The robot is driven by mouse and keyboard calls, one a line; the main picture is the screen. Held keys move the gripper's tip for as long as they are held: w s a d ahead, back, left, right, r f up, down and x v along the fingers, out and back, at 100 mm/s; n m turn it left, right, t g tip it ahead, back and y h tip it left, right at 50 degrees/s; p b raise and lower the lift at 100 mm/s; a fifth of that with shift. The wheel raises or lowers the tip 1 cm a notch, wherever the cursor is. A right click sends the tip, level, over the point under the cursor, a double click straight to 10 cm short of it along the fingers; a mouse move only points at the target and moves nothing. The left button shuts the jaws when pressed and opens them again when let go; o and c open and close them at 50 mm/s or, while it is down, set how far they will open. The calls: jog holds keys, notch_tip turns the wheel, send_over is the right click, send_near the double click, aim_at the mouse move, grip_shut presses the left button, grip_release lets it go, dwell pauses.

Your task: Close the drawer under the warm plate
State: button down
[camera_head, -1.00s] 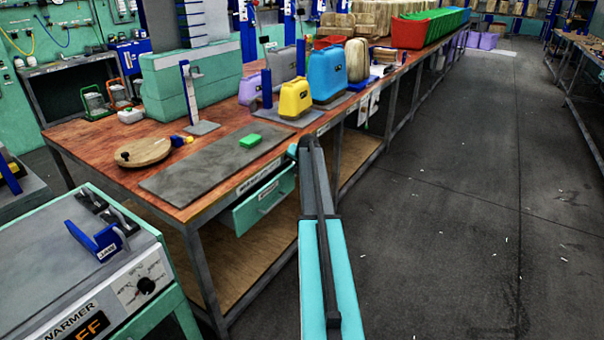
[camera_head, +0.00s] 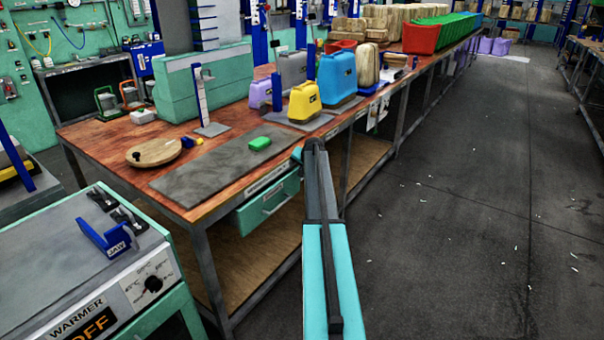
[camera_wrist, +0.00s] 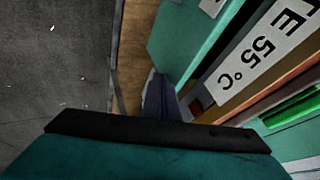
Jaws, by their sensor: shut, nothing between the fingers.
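The teal drawer (camera_head: 268,206) hangs under the bench edge below the grey warm plate (camera_head: 205,170). Its front stands out from the bench, so it is partly open. The wrist view shows the teal drawer front (camera_wrist: 190,40) with a gap between it and the bench side. The bench label reading 55°C (camera_wrist: 262,50) is beside it. My gripper (camera_wrist: 160,90) shows as dark, shut fingers close to the near end of the drawer front. I cannot tell whether they touch it. In the head view my arm hides the gripper.
A green block (camera_head: 260,143) lies on the warm plate. A round wooden board (camera_head: 153,153) and yellow and blue cases (camera_head: 338,72) stand on the bench. A warmer (camera_head: 95,265) is at the lower left. The floor (camera_head: 450,220) to the right is clear.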

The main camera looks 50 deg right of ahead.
jog(key=s+a+r, duration=0.2)
jog(key=s+r, duration=0.6)
jog(key=s, duration=0.1)
jog(key=shift+s, duration=0.1)
dwell(0.7)
